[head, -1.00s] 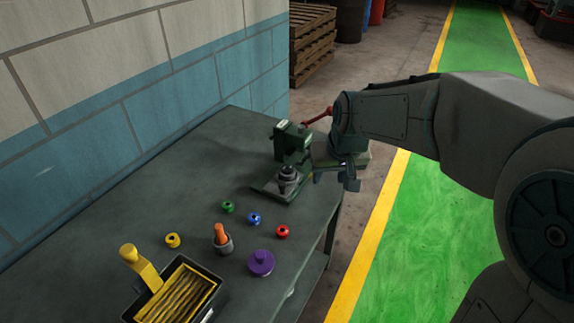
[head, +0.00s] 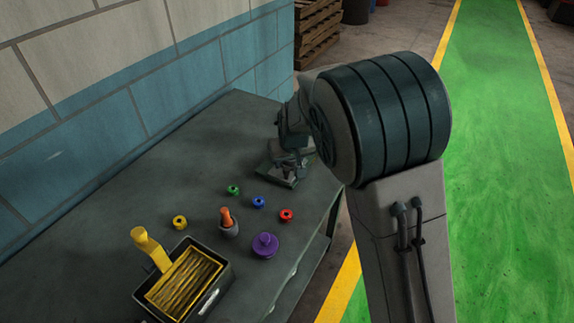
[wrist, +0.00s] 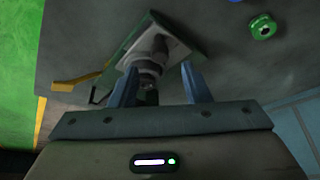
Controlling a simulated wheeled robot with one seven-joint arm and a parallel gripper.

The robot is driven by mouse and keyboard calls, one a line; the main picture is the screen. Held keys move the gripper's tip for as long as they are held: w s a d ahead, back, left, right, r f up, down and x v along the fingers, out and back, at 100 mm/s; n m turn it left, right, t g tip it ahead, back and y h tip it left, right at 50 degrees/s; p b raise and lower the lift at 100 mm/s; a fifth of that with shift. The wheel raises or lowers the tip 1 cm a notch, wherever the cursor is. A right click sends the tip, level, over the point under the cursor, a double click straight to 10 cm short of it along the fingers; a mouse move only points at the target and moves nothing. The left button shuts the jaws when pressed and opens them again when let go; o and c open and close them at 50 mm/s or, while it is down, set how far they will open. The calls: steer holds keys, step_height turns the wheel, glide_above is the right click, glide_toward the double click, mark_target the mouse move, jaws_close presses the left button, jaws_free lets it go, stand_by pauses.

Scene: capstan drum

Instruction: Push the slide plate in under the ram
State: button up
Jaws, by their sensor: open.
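The press stands at the far end of the bench, largely hidden behind my arm in the head view. Its slide plate (head: 280,179) shows low in front of it. In the wrist view the green-edged plate (wrist: 192,47) carries a round grey holder (wrist: 148,62) with a dark part at it. My gripper (wrist: 158,68) is open, its two blue-grey fingers on either side of the holder in the picture. I cannot tell whether they touch the plate or holder. The ram cannot be made out.
Green (head: 233,190), blue (head: 258,202), red (head: 286,215) and yellow (head: 180,222) rings lie on the bench. A wall borders the left.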

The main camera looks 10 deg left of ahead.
mark_target(287, 168)
steer(key=shift+x, duration=2.15)
jaws_close()
